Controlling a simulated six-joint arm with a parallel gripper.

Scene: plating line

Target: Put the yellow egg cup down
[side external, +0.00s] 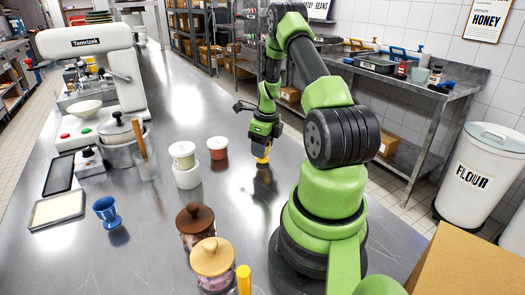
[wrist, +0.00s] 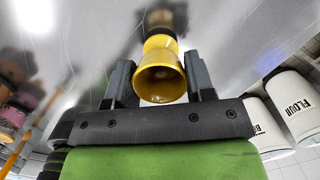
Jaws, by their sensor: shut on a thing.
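The yellow egg cup (side external: 262,158) is in my gripper (side external: 262,146), over the grey countertop (side external: 215,235) to the left of my base in the side view. The cup appears to hang a little above the counter, with a dark reflection below it; the exact gap is hard to judge. In the wrist view the cup (wrist: 161,80) sits between the two dark fingers of my gripper (wrist: 160,75), its round opening facing the camera. The fingers are shut on it.
A white pot (side external: 187,170) and a red pot (side external: 218,150) stand left of the cup. Lidded jars (side external: 213,270) are nearer, and a blue egg cup (side external: 107,212) is at far left. The counter around the held cup is clear.

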